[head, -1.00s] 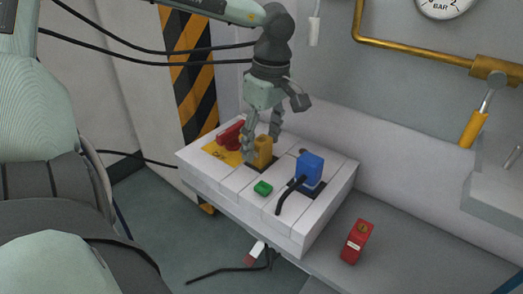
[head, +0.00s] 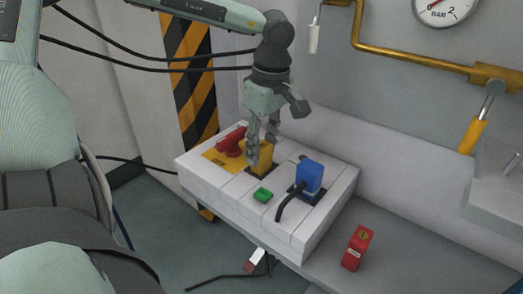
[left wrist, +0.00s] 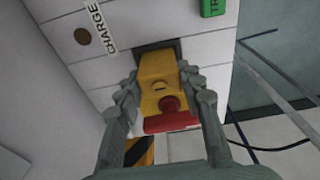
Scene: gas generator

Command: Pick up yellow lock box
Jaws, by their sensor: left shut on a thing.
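The yellow lock box (head: 264,157) stands upright in a dark square recess on top of the white panel box (head: 225,185). In the left wrist view the yellow lock box (left wrist: 155,68) sits between my two fingers, with the dark slot at its far end. My left gripper (head: 262,143) comes down from above and is shut on the lock box; it also shows in the left wrist view (left wrist: 160,103). The fingers hide part of its sides. Whether its base is clear of the recess I cannot tell. My right gripper is not in view.
A red handle (head: 232,142) on a yellow plate lies just left of the lock box. A green button (head: 262,195) and a blue plug (head: 309,176) with a black cable are in front and right.

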